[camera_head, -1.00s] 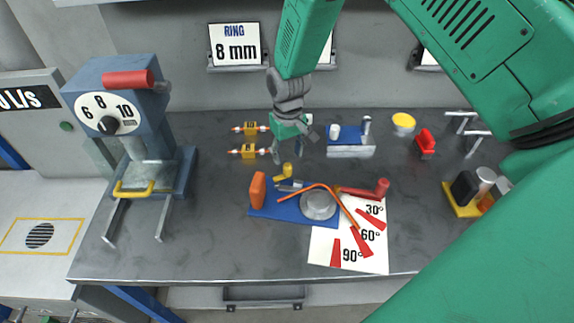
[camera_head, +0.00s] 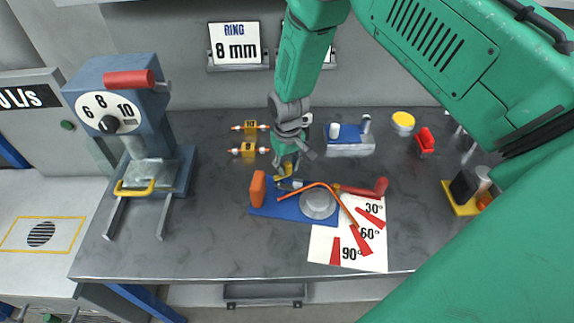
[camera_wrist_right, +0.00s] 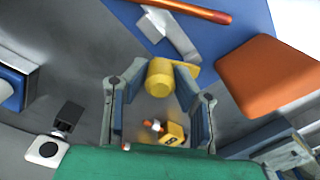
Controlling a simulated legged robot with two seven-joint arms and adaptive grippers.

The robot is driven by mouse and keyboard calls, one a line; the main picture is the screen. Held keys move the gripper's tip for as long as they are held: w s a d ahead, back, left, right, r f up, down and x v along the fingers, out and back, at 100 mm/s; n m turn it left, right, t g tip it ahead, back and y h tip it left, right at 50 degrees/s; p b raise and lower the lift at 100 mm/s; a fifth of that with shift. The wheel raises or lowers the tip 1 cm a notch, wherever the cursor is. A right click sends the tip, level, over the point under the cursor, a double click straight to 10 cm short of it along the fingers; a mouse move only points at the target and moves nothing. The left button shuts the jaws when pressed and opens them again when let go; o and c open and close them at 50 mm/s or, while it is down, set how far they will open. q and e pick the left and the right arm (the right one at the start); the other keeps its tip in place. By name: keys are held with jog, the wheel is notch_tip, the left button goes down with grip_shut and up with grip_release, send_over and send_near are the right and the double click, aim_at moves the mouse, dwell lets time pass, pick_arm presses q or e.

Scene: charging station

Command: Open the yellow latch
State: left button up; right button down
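The yellow latch (camera_head: 289,170) is a small yellow part at the back edge of the bending tool's blue base (camera_head: 265,206). In the right wrist view, the latch (camera_wrist_right: 160,78) has a round yellow knob and sits between the fingertips. My right gripper (camera_head: 286,164) points down over the latch and partly hides it in the head view. In the right wrist view, its fingers (camera_wrist_right: 160,82) are apart on either side of the knob; a firm hold does not show. My left gripper is not in view.
The tool carries an orange block (camera_head: 257,189), an orange rod (camera_head: 340,202) and a red handle (camera_head: 368,188). Yellow-bodied parts (camera_head: 249,150) lie to the left. A blue press (camera_head: 120,110) stands at far left. An angle card (camera_head: 350,243) lies in front.

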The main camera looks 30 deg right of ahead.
aim_at(287, 163)
jog(key=shift+m, duration=3.2)
jog(key=c, duration=1.3)
grip_release()
jog(key=shift+w+r, duration=0.1)
jog(key=shift+r, duration=0.15)
notch_tip(287, 163, up, 11)
jog(key=shift+r, duration=0.2)
